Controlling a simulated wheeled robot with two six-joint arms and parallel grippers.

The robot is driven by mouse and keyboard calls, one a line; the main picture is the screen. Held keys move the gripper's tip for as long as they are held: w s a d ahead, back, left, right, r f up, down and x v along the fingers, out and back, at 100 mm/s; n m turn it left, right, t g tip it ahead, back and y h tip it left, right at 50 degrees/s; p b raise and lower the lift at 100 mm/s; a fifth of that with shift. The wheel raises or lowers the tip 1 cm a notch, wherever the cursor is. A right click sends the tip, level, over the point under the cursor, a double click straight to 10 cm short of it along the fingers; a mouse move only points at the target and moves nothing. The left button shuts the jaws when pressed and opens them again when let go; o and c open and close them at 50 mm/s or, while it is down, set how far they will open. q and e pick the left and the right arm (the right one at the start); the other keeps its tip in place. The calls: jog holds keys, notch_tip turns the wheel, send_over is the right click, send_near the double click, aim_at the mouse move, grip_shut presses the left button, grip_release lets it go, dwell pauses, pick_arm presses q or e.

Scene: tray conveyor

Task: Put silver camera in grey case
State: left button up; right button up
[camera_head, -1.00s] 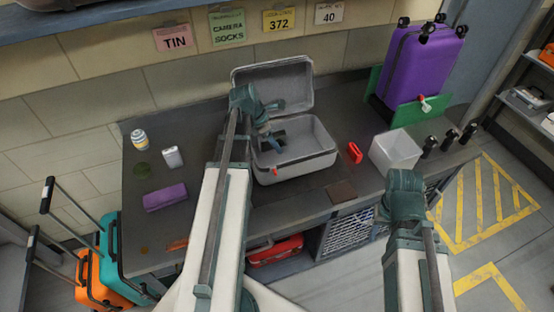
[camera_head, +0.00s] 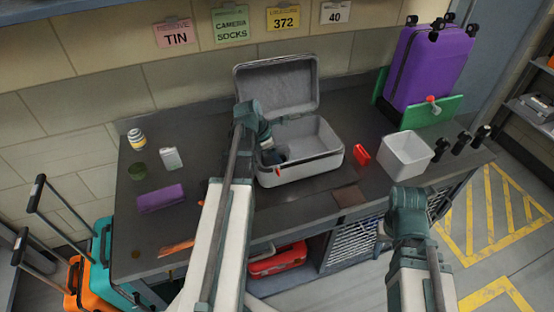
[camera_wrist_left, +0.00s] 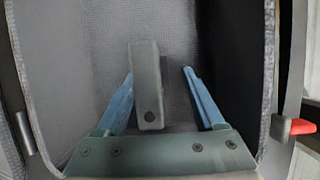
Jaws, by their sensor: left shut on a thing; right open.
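The grey case (camera_head: 327,166) stands open on the bench, its lid (camera_head: 277,84) tilted up at the back. My left gripper (camera_head: 271,156) reaches down inside it, towards its left part. In the left wrist view, a grey block with a dark round spot, which I take to be the silver camera (camera_wrist_left: 147,75), is between the blue fingers of my left gripper (camera_wrist_left: 160,80). The case's grey fabric floor (camera_wrist_left: 180,30) shows behind it. In the head view the arm and case wall hide the held thing. My right gripper (camera_head: 408,195) is empty, in front of the bench; its fingers are hardly visible.
A red item (camera_head: 361,155) and a white bin (camera_head: 407,156) stand right of the case. A purple suitcase (camera_head: 429,65) is behind them.

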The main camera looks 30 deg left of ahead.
pick_arm(q)
jog(key=o, duration=1.5)
jog(key=shift+f, duration=0.1)
jog(key=shift+s+r+p, duration=0.1)
jog(key=shift+r+p, duration=0.4)
jog(key=shift+r, duration=0.15)
jog(key=p+v, duration=0.9)
jog(key=v, duration=0.1)
jog(key=shift+s+a+r+p, duration=0.2)
jog(key=shift+r+p, duration=0.3)
jog(key=shift+p, duration=0.1)
